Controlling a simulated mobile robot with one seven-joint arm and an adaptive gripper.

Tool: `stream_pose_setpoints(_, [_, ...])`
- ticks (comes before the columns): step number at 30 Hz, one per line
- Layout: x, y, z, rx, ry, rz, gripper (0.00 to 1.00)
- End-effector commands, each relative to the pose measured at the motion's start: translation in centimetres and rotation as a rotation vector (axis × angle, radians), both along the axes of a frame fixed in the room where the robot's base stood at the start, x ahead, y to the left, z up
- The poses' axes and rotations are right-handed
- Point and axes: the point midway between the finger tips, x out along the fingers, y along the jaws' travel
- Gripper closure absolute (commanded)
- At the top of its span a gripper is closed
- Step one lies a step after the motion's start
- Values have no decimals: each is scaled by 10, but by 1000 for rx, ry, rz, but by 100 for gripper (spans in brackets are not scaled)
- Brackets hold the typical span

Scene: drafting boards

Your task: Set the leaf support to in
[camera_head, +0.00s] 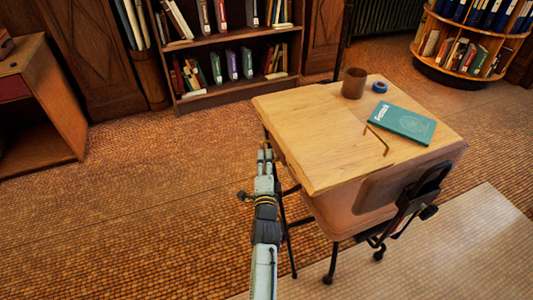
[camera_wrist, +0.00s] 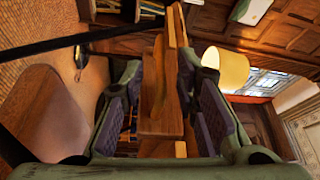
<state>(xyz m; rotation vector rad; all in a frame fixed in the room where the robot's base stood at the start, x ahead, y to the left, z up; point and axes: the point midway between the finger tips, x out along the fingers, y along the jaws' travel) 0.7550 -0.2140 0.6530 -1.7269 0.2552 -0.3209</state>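A wooden desk (camera_head: 330,195) has a lighter board or leaf (camera_head: 300,125) on its left side. I cannot clearly make out the leaf support in the head view; the underside of the leaf is hidden. My gripper (camera_head: 265,152) is beside the leaf's left edge. In the wrist view my gripper (camera_wrist: 160,80) is open, its two dark-padded fingers apart. A wooden piece (camera_wrist: 160,118) and an upright-looking board edge (camera_wrist: 174,40) show between the fingers or behind them. I cannot tell whether the fingers touch them, or whether the wooden piece is the support.
On the desk are a teal book (camera_head: 402,124), a brown cup (camera_head: 354,83), a blue roll (camera_head: 380,87) and a bent brass rod (camera_head: 378,141). Bookshelves (camera_head: 225,50) stand behind. Carpet at the left is clear.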

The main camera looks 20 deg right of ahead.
Motion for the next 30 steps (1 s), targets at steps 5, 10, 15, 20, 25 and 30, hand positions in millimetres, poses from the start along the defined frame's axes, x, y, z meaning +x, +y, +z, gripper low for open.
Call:
stream_pose_setpoints(5, [-25,9,-2,0,1,-1,72])
stream_pose_setpoints(10, [-33,12,-2,0,-1,-1,72])
stream_pose_setpoints(15, [-34,12,-2,0,-1,-1,72])
stream_pose_setpoints(20, [-33,12,-2,0,-1,-1,72])
stream_pose_setpoints(25, [-33,12,-2,0,-1,-1,72])
stream_pose_setpoints(30, [-14,41,29,-57,-40,54,72])
